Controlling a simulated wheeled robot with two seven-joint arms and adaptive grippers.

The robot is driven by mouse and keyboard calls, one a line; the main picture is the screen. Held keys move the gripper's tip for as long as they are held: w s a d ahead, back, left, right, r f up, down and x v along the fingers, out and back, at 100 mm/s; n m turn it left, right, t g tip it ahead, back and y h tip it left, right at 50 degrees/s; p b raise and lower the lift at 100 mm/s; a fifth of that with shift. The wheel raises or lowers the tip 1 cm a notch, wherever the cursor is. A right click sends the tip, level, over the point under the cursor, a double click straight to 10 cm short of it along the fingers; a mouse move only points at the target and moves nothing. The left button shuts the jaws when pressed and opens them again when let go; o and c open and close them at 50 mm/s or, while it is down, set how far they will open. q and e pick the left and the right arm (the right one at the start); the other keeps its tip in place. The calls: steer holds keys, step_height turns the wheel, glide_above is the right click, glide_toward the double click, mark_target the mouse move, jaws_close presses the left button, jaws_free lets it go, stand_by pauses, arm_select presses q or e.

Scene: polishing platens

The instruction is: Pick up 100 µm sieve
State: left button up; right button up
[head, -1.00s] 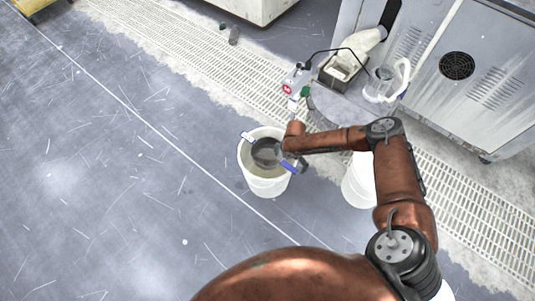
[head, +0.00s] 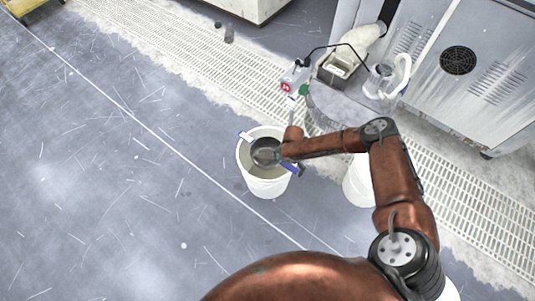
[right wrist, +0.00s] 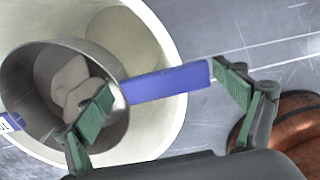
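A round metal sieve (head: 265,151) with blue handles sits at the mouth of a white bucket (head: 249,178). In the right wrist view the sieve (right wrist: 122,112) shows pale lumps inside. One blue handle (right wrist: 165,82) reaches across the bucket rim (right wrist: 181,60). The other, at the left edge, carries a white label too small to read. My right gripper (right wrist: 162,78) is open, its green-padded fingers apart near the two ends of the near blue handle. I cannot tell whether they touch it. In the head view the right gripper is small above the bucket's right side. My left gripper is not in view.
A second white bucket (head: 357,182) stands to the right, partly behind my arm. Behind are a grey machine (head: 455,90), a clear jug (head: 385,80) and a red-marked device (head: 289,84) with a cable. Floor grating (head: 160,50) runs across. The floor at left is clear.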

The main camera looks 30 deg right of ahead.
steer(key=c, duration=1.6)
steer(key=shift+o, duration=0.2)
steer(key=shift+r, duration=0.15)
